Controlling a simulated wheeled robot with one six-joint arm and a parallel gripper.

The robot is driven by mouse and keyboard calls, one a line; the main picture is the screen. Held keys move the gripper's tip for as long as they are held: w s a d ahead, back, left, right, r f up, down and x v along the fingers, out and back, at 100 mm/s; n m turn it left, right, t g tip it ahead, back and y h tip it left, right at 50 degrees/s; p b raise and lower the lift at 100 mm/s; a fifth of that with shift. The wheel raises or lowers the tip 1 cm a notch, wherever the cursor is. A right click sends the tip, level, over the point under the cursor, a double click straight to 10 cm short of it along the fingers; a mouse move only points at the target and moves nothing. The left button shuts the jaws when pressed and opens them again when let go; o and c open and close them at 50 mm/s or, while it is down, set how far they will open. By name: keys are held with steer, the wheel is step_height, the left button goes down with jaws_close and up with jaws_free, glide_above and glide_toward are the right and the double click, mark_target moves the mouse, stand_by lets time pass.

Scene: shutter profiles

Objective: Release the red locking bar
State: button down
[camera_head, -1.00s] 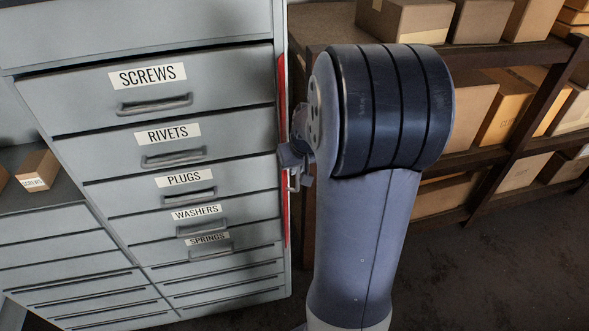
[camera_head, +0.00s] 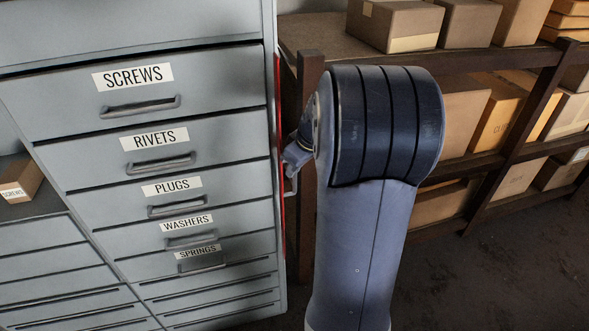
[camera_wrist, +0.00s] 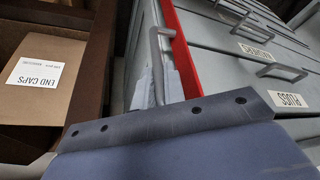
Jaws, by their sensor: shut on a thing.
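The red locking bar (camera_head: 278,100) runs upright along the right edge of the grey drawer cabinet. In the wrist view the bar (camera_wrist: 182,50) shows as a red strip with a grey handle (camera_wrist: 155,45) on it. My gripper (camera_wrist: 158,88) is shut on this handle, with a finger on either side of it. In the head view my gripper (camera_head: 297,155) is beside the cabinet's right edge, partly hidden by my arm. The lower end of the handle (camera_head: 291,187) shows just below it. All labelled drawers, such as the SCREWS drawer (camera_head: 138,102), look shut.
A dark wooden shelf (camera_head: 310,85) with cardboard boxes stands to the right, close behind my arm. An END CAPS box (camera_wrist: 45,85) is near my gripper in the wrist view. Dark floor (camera_head: 500,270) is free at the lower right.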

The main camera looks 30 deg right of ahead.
stand_by(0.3)
steer(key=c, duration=1.8)
jaws_free()
steer(key=shift+o, duration=0.2)
steer(key=v, duration=1)
steer(key=shift+r, duration=0.4)
steer(key=shift+s+d, duration=0.1)
steer(key=x, duration=1)
steer(key=shift+f, duration=0.4)
